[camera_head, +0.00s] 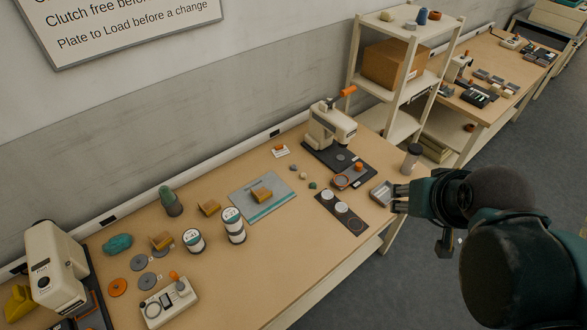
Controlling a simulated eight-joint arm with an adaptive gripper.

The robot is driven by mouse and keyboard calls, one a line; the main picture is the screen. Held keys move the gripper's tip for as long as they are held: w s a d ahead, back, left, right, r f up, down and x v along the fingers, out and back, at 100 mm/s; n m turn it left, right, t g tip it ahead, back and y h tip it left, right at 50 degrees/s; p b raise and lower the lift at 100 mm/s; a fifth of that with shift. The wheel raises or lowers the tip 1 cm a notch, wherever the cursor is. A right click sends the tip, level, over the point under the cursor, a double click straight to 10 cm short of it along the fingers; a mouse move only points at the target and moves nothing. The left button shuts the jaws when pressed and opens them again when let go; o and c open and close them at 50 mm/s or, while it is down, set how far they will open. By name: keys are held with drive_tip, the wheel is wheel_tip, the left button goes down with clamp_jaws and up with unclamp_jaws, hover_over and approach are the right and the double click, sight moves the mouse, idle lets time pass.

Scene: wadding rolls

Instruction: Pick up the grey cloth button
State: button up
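Several small rounded pieces lie on the table just right of the grey-blue mat. The greyish one may be the grey cloth button; at this size I cannot tell for sure. My gripper (396,198) is at the right edge of the table, pointing left.
White-labelled rolls (233,226) stand left. The front middle of the table is clear.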

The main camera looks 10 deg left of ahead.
idle(0.3)
drive_tip(key=w+a+r+g, duration=0.1)
drive_tip(key=w+a, duration=0.2)
drive_tip(key=w, duration=0.5)
drive_tip(key=w+a+r+g, duration=0.1)
drive_tip(key=w+a, duration=0.2)
drive_tip(key=w, duration=0.5)
drive_tip(key=w+a+f+g, duration=0.1)
drive_tip(key=w+a+f, duration=0.25)
drive_tip(key=w, duration=0.35)
drive_tip(key=w+a+f+g, duration=0.1)
drive_tip(key=w+a+f, duration=0.1)
drive_tip(key=w+a, duration=0.35)
drive_tip(key=w+a+f+g, duration=0.1)
drive_tip(key=w+a+f, duration=0.4)
drive_tip(key=f, duration=0.4)
drive_tip(key=w+a+f+g, duration=0.1)
drive_tip(key=w+a+f, duration=0.5)
drive_tip(key=f, duration=0.4)
drive_tip(key=w+a+f+g, duration=0.1)
drive_tip(key=w+a+f, duration=0.4)
drive_tip(key=f, duration=0.4)
drive_tip(key=shift+w+a+f+b, duration=0.2)
drive_tip(key=shift+w+a+b, duration=0.15)
drive_tip(key=shift+w, duration=0.35)
drive_tip(key=shift+f, duration=0.15)
